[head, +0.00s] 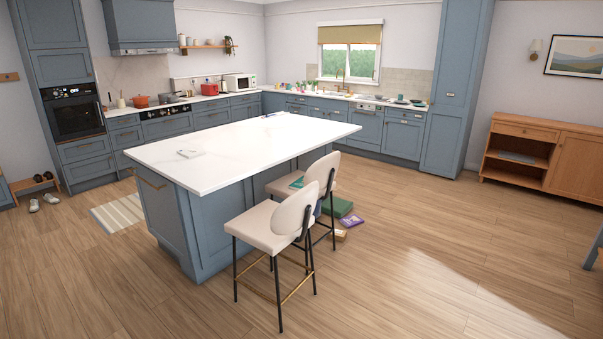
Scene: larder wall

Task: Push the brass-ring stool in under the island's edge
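Two cream stools with black legs stand along the right long side of the white-topped island (225,157). The nearer stool (262,230) has brass foot bars low between its legs. Its seat is out in front of the island's edge, with its rounded back turned away from the island. The farther stool (322,173) stands just behind it, partly hidden by it, with a teal item (297,183) on its seat. I cannot tell whether its foot bars are brass too. Neither of my grippers is in view.
A green box (337,206), a purple box (352,221) and a small brown item (340,235) lie on the floor beside the farther stool. A striped mat (120,213) lies left of the island. The wooden floor at the front and right is clear. A wooden sideboard (575,167) stands at right.

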